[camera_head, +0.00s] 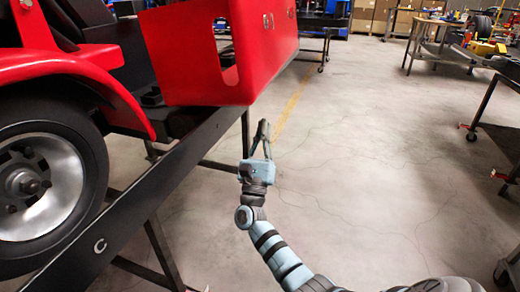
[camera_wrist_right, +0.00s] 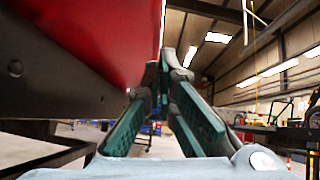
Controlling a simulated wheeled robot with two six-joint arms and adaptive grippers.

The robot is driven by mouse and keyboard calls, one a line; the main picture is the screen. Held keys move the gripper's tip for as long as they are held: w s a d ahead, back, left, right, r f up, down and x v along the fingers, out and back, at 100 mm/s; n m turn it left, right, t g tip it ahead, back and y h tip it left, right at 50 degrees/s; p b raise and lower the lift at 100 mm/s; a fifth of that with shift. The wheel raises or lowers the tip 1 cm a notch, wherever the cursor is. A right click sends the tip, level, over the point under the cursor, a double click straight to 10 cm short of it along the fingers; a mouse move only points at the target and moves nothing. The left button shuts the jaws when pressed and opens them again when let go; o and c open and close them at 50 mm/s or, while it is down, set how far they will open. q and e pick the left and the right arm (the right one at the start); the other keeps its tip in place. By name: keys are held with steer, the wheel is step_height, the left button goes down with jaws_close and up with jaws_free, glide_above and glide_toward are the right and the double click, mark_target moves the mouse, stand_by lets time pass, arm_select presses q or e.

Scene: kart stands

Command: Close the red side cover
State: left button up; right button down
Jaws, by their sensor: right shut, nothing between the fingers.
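The red side cover (camera_head: 215,50) is a large red panel with a slot-shaped opening, at the top of the head view, on the kart above the dark stand (camera_head: 150,190). In the right wrist view a red panel (camera_wrist_right: 105,35) fills the upper left. My right gripper (camera_head: 264,124) is below and just right of the cover's lower right corner in the head view. Its fingers (camera_wrist_right: 162,70) meet at the tips, empty, close beside the panel. Whether they touch it I cannot tell. My left gripper is not in view.
The kart's wheel (camera_head: 45,185) and red fender (camera_head: 75,65) are at the left, over the stand's black rail. Open concrete floor (camera_head: 360,150) lies to the right. Workbenches (camera_head: 450,45) and another dark stand (camera_head: 500,120) are at the far right.

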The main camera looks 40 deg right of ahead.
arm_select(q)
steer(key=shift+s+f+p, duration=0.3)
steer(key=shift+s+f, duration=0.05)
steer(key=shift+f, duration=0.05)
arm_select(e)
steer(key=r, duration=0.2)
steer(key=w+r, duration=0.1)
steer(key=d+r, duration=0.1)
steer(key=r, duration=0.1)
steer(key=shift+w+r, duration=0.3)
